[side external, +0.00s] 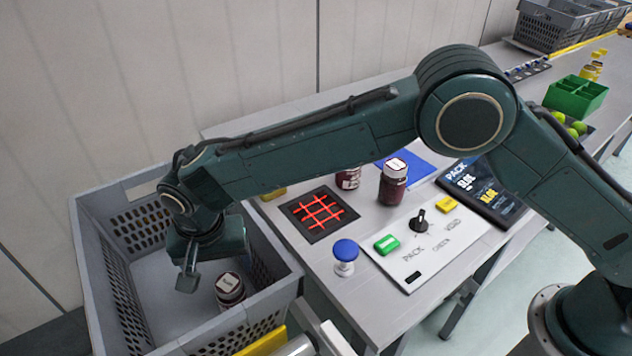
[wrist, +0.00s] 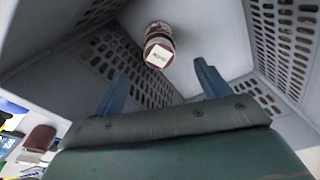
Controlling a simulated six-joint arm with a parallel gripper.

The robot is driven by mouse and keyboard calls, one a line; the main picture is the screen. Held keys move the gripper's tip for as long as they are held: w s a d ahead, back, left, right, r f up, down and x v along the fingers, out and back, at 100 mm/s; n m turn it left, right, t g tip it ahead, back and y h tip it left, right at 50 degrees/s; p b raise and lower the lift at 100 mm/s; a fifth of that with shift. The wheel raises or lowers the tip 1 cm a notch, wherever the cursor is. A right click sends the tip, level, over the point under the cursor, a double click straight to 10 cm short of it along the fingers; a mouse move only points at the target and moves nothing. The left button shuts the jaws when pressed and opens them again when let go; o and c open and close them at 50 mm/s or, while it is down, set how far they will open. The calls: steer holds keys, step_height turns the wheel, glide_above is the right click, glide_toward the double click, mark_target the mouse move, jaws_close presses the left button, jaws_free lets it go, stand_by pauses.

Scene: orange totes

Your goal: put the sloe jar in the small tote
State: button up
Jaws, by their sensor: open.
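A dark red jar with a white-labelled lid (side external: 230,292) stands inside the grey tote (side external: 88,262), near its right wall. It also shows in the wrist view (wrist: 159,42), beyond the fingertips and between them, with its lid facing the camera. My gripper (side external: 188,280) is over the tote, left of this jar and apart from it. In the wrist view my gripper (wrist: 160,82) is open and empty. Two similar jars stand on the bench: one in full view (side external: 393,184), one partly hidden behind my arm (side external: 348,179). The labels are too small to read.
On the bench are a black pad with a red grid (side external: 318,213), a blue-topped knob (side external: 345,256) and a control panel (side external: 412,250). A dark screen (side external: 480,190) and a green divided box (side external: 575,96) are farther right. The tote's perforated walls surround my gripper.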

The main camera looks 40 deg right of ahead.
steer(key=shift+r, duration=0.2)
stand_by(0.5)
steer(key=w+d+r+t+y, duration=0.1)
steer(key=w+d+r+t, duration=0.15)
steer(key=w+r, duration=0.45)
steer(key=s+d+r+n, duration=0.1)
steer(key=s+d+r, duration=0.4)
steer(key=d, duration=0.4)
steer(key=s+d+r+n, duration=0.1)
steer(key=s+d+r, duration=0.2)
steer(key=d+r, duration=0.45)
steer(key=s+d+r, duration=0.5)
steer(key=d, duration=0.4)
steer(key=s+d+f+n, duration=0.1)
steer(key=s+d, duration=0.5)
steer(key=s, duration=0.4)
steer(key=s+d+f+n+t, duration=0.1)
steer(key=s+d+f, duration=0.1)
steer(key=s+d, duration=0.4)
steer(key=s, duration=0.4)
steer(key=shift+s, duration=0.4)
steer(key=shift+t, duration=0.25)
steer(key=shift+c, duration=0.2)
